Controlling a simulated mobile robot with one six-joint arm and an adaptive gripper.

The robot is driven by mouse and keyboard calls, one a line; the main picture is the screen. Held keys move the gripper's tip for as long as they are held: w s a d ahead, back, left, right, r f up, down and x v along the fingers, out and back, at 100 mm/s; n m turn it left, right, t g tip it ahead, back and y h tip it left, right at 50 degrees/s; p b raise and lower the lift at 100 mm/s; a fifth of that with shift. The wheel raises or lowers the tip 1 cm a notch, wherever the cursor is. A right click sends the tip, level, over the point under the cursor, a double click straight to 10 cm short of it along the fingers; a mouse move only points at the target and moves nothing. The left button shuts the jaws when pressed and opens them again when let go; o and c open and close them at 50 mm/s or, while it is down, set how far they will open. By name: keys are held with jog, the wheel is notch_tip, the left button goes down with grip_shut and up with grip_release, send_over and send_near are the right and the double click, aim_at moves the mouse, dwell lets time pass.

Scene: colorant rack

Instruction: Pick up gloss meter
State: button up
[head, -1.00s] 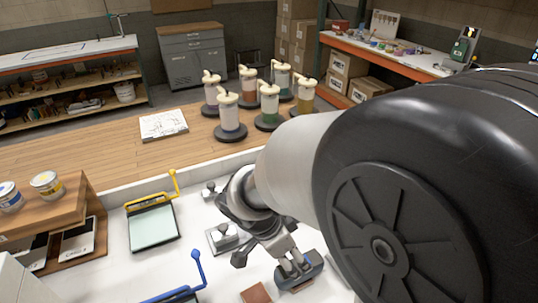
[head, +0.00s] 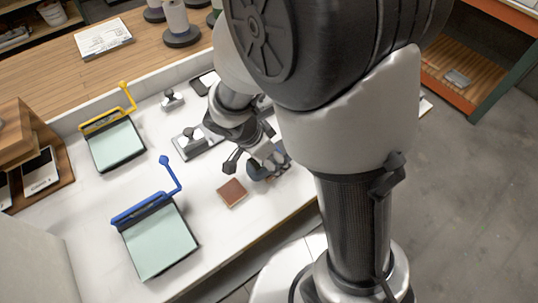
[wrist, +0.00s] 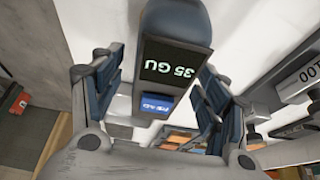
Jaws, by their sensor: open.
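The gloss meter (wrist: 176,24) is a dark blue-grey device with a black display reading 35 GU and a blue label. In the wrist view it stands between the two fingers of my gripper (wrist: 152,95), which is open with a finger on each side. A gap shows between the left finger and the meter; the right finger is closer, and I cannot tell if it touches. In the head view my gripper (head: 264,157) is over the meter (head: 284,157) near the bench's front edge, hiding most of it.
A brown block (head: 232,193) lies just left of the meter on the white bench (head: 90,205). A blue-handled board (head: 160,242), a yellow-handled board (head: 116,145) and small metal weighted tools (head: 190,138) are farther left. A wooden stand (head: 40,150) is at the left edge.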

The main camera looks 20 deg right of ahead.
jog(key=shift+c, duration=0.4)
jog(key=c, duration=1.3)
jog(key=shift+c, duration=1.1)
jog(key=shift+r, duration=0.15)
